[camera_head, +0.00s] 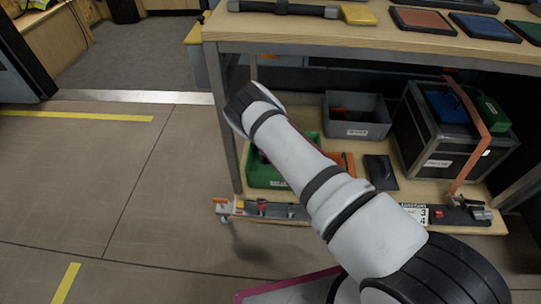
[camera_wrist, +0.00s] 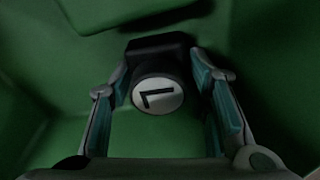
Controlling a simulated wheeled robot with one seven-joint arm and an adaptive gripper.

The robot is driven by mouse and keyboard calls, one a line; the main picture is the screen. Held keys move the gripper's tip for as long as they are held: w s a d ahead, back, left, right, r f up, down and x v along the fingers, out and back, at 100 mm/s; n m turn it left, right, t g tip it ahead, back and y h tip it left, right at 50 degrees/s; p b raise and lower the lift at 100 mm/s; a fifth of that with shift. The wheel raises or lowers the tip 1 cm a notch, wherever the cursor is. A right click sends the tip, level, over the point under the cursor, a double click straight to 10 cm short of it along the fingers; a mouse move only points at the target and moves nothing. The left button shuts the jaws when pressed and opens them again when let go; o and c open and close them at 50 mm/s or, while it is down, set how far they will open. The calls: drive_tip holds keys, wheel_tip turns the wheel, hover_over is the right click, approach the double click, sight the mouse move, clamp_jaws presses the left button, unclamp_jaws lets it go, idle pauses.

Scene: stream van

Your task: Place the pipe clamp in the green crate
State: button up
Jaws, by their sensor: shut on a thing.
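The green crate (camera_head: 266,176) stands on the lower shelf, partly hidden behind my arm in the head view. In the wrist view, green crate walls and floor (camera_wrist: 60,60) fill the picture around my gripper (camera_wrist: 161,78). My gripper is shut on a black piece with a round white face carrying a dark mark, which I take for the pipe clamp (camera_wrist: 158,93). It sits between the two fingers, inside or just over the crate; whether it touches the crate floor I cannot tell. The head view hides the gripper and the clamp behind my arm.
A grey bin (camera_head: 357,116) stands right of the crate on the lower shelf (camera_head: 420,186). A dark case with an orange strap (camera_head: 437,135) is further right. The upper bench top (camera_head: 300,29) overhangs the shelf. The floor (camera_head: 70,185) at left is clear.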

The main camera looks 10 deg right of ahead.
drive_tip(key=shift+f, duration=0.15)
drive_tip(key=o, duration=1.3)
drive_tip(key=shift+o, duration=0.2)
drive_tip(key=shift+s+a+r+p, duration=0.15)
drive_tip(key=shift+r+p, duration=0.45)
drive_tip(key=shift+r, duration=0.7)
drive_tip(key=shift+s+d+r+p, duration=0.15)
drive_tip(key=shift+r+p, duration=0.5)
drive_tip(key=shift+r, duration=0.6)
drive_tip(key=shift+s+a+r+p, duration=0.15)
drive_tip(key=shift+r+p, duration=0.45)
drive_tip(key=shift+r, duration=0.7)
